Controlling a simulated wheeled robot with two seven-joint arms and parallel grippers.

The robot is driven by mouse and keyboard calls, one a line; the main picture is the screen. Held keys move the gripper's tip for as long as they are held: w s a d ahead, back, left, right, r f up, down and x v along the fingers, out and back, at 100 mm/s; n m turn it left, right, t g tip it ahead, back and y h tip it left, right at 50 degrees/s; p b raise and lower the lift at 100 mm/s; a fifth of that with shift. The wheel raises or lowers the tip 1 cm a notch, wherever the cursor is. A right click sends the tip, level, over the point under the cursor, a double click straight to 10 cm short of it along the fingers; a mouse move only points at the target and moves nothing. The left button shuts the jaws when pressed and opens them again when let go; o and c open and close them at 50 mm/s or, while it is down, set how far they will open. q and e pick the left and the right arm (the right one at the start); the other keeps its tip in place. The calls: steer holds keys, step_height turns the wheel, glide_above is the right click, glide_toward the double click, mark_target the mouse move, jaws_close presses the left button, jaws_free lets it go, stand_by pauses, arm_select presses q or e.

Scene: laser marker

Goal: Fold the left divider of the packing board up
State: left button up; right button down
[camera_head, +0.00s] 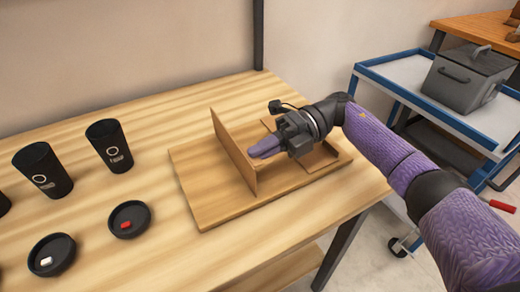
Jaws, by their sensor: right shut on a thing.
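The packing board (215,203) is a flat light-wood panel on the table. Its left divider (231,150) is a thin wooden panel standing nearly upright across the board. My right gripper (254,151), with purple fingers, reaches in from the right. It is shut on the left divider, with its fingertips at the panel's right face; the exact contact is partly hidden. More raised wooden parts (322,163) of the board show to the right, partly covered by my gripper. My left gripper is not in view.
Black cups (109,146) stand on the left of the table (150,252). Round black dishes stand in front, one holding a red piece (126,225), another a white piece (46,261). A blue-framed cart (410,88) with a grey lidded box (468,77) stands at the right.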

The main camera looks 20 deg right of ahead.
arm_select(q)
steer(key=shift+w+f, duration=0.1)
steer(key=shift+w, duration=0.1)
arm_select(e)
steer(key=shift+f, duration=0.3)
steer(key=c, duration=0.8)
jaws_free()
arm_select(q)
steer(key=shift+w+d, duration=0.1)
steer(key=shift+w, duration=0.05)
arm_select(e)
steer(key=shift+r, duration=0.1)
steer(key=shift+d, duration=0.2)
steer(key=d, duration=0.3)
steer(key=d+r+b, duration=0.1)
steer(key=d, duration=0.2)
steer(key=d+b, duration=0.1)
steer(key=d, duration=0.2)
steer(key=shift+w+r, duration=0.2)
steer(key=shift+w, duration=0.2)
steer(key=shift+d+r, duration=0.2)
steer(key=shift+d, duration=0.05)
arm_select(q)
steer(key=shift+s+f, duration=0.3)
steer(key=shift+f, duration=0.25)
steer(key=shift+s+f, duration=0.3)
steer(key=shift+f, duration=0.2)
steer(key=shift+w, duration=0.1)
